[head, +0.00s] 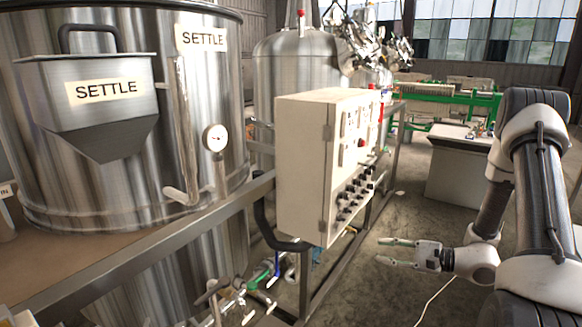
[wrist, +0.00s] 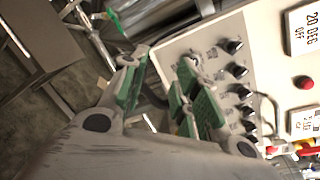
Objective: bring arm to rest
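My arm shows at the right of the head view, bent down with its end pointing left. My gripper (head: 388,253) is in free air in front of the lower part of the control box (head: 304,170), to its right in the picture. In the wrist view my gripper (wrist: 158,92) has two green-padded fingers spread apart, with nothing between them. Beyond the fingers the wrist view shows the control box panel (wrist: 262,50) with black knobs and a red button. The gripper appears apart from the box.
A steel tank (head: 215,90) labelled SETTLE stands at left, with a labelled hopper (head: 95,115) on it. A metal frame rail (head: 150,245) runs below. Pipes and valves (head: 240,295) lie low. A green-framed machine (head: 450,95) stands behind. Open floor (head: 400,215) lies right of the box.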

